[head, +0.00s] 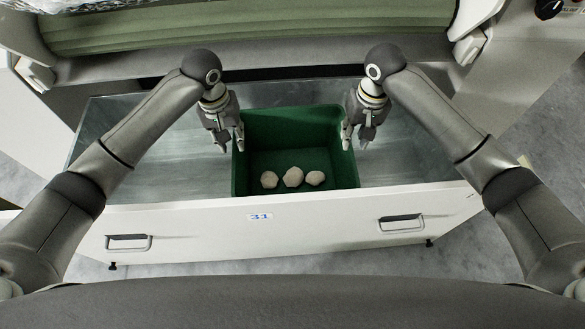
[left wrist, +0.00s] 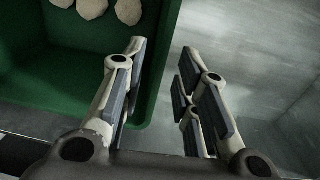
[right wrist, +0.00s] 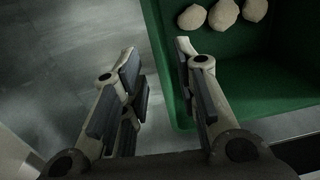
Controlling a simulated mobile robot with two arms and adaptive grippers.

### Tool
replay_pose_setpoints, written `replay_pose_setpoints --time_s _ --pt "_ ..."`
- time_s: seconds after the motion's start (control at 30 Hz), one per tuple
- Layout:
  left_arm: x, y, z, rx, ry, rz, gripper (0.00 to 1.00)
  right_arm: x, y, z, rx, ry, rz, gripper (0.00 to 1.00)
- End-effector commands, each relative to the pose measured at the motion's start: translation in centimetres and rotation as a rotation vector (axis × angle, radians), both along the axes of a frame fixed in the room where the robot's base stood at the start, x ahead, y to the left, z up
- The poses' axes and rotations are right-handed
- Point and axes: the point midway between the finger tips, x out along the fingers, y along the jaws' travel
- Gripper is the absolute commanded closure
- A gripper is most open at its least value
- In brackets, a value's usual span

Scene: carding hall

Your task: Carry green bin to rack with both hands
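The green bin (head: 290,124) sits in a wide metal drawer, with three pale round lumps (head: 293,177) on its floor. My left gripper (head: 231,145) is open at the bin's left wall; in the left wrist view its fingers (left wrist: 165,65) lie on either side of the wall's rim. My right gripper (head: 355,143) is open at the right wall; in the right wrist view its fingers (right wrist: 157,65) likewise lie on either side of that rim. Neither gripper is closed on the wall. I cannot tell how deep the fingers reach. No rack is recognisable.
The pulled-out drawer has a white front (head: 260,232) marked 31 and two handles (head: 128,242). Bare metal floor (head: 190,160) lies left and right of the bin. A machine with a pale green roller (head: 250,25) stands behind. A dark knob (head: 548,8) is at top right.

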Motion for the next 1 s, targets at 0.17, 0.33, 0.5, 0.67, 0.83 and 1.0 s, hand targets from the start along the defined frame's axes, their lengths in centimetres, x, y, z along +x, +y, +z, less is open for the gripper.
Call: replay_pose_setpoints --time_s 0.17,0.33,0.5,0.67,0.83,1.0 --pt "0.0 0.0 0.1 0.000 0.000 0.000 0.71 0.0 0.0 0.1 0.000 0.000 0.000 0.71" --pt "0.0 0.0 -0.2 0.000 0.001 0.000 0.71 0.0 0.0 -0.2 0.000 0.001 0.000 0.71" --pt "-0.1 -0.1 -2.0 0.001 0.005 0.000 0.71 -0.1 0.1 -2.0 0.000 0.004 -0.002 0.71" --pt "-0.1 -0.2 -4.9 0.002 0.004 0.002 0.71 -0.1 0.3 -4.8 0.000 0.004 -0.001 0.71" --pt "-0.1 -0.5 -7.8 0.001 0.004 0.001 0.71 -0.1 0.4 -7.8 0.000 0.003 -0.002 0.71" --pt "0.0 -0.6 -9.8 0.001 0.002 0.001 0.71 -0.1 0.6 -9.8 0.000 0.002 0.000 0.71"
